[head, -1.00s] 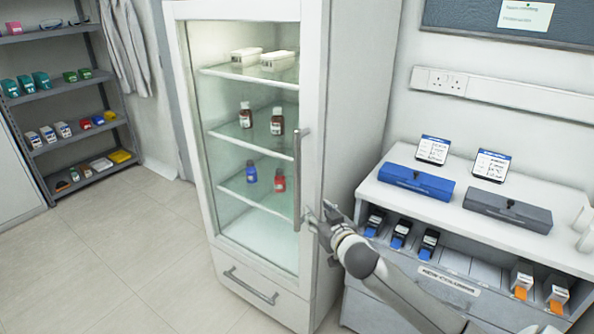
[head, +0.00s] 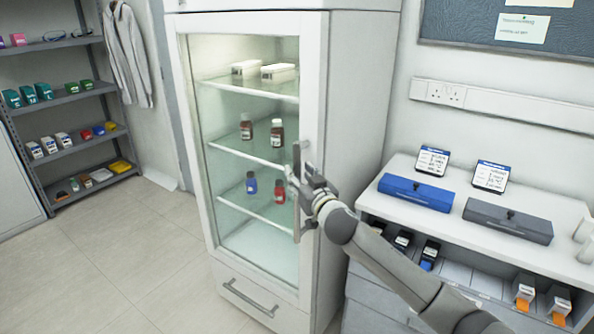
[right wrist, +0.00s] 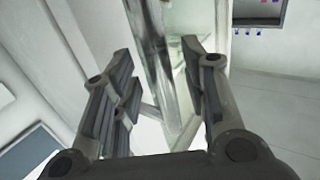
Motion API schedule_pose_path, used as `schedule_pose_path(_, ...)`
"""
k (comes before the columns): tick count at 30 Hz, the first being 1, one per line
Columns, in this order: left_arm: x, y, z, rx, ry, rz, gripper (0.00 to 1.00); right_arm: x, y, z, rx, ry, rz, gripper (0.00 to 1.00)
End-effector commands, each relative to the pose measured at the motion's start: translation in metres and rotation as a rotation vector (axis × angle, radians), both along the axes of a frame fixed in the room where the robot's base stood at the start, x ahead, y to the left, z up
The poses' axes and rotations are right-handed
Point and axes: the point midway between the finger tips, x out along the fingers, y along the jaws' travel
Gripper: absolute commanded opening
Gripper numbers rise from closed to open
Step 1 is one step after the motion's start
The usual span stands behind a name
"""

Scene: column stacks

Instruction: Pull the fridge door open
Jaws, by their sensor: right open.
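The fridge door (head: 310,90) is a white frame around a glass pane and looks shut. Its handle (head: 297,153) is a vertical metal bar along the right side of the door. My right gripper (head: 297,180) is at the middle of the handle and hides part of it. In the right wrist view the fingers of my right gripper (right wrist: 162,95) are spread apart, with the handle bar (right wrist: 158,50) running between them, apart from both fingers as far as I can tell. My left gripper is not in view.
Bottles and white boxes stand on the shelves behind the glass. A lower drawer handle (head: 249,299) is under the door. A counter with a blue case (head: 415,192) and a grey case (head: 508,219) stands on the right. The floor (head: 110,250) left of the fridge is clear.

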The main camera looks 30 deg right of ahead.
Motion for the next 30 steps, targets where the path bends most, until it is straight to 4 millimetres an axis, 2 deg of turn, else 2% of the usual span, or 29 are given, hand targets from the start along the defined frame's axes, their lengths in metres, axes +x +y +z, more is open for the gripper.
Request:
schedule_pose_path(6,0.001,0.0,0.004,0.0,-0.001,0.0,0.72,0.017,-0.003,0.0,0.0,0.001,0.0,0.41)
schedule_pose_path(18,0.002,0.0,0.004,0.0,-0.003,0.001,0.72,0.021,-0.004,-0.001,0.0,0.001,0.001,0.39)
schedule_pose_path(27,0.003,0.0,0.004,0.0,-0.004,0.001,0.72,0.021,-0.004,-0.001,0.0,0.001,0.001,0.01)
schedule_pose_path(30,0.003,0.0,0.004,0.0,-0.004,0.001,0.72,0.021,-0.004,-0.001,0.0,0.001,0.001,0.0)
